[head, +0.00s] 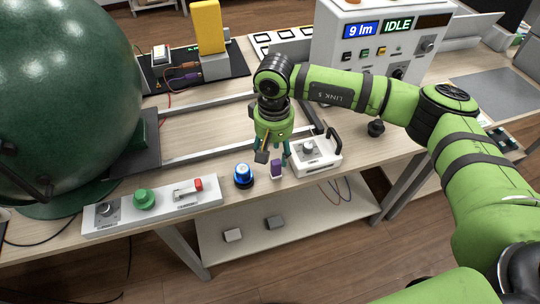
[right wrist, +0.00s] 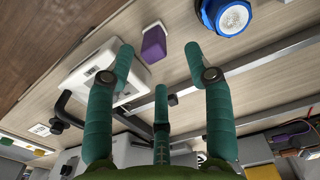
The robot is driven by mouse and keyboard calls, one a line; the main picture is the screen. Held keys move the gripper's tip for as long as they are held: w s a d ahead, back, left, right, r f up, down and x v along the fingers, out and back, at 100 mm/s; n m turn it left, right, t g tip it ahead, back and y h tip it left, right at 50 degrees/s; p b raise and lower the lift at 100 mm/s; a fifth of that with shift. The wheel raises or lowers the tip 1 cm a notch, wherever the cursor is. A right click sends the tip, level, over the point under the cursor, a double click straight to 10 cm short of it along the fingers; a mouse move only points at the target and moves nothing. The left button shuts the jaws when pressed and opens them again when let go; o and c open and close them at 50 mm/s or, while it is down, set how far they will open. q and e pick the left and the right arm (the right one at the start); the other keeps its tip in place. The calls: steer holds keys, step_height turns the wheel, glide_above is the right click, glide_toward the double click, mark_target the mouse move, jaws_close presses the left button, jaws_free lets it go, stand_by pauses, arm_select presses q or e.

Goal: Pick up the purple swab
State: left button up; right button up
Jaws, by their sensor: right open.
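The purple swab (head: 276,168) is a small purple block with a white end, near the front edge of the wooden table in the head view. In the right wrist view the swab (right wrist: 154,44) lies beyond the fingertips, between them from side to side. My right gripper (head: 273,153) is just above and behind the swab, pointing down, its green fingers spread and empty. In the right wrist view the gripper (right wrist: 160,62) shows several fingers apart, with none visibly on the swab. My left gripper is not in view.
A blue round lamp (head: 243,176) stands close left of the swab, and a white box with a knob (head: 318,158) close right. A panel with a green button (head: 144,200) lies farther left. A large green sphere (head: 65,95) fills the left side. A control box (head: 350,50) stands behind.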

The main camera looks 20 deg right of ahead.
mark_target(276, 161)
steer(key=shift+w+d+f, duration=0.1)
steer(key=shift+w+f, duration=0.1)
steer(key=shift+f, duration=0.1)
steer(key=shift+f+p, duration=0.35)
steer(key=f, duration=0.1)
steer(key=f+p, duration=0.1)
steer(key=f, duration=0.1)
steer(key=f+p, duration=0.1)
steer(key=f, duration=0.1)
steer(key=shift+s+d, duration=0.25)
steer(key=shift+s, duration=0.15)
steer(key=shift+f, duration=0.25)
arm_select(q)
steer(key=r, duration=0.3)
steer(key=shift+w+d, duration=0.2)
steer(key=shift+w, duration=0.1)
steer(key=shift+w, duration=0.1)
arm_select(e)
steer(key=c, duration=1)
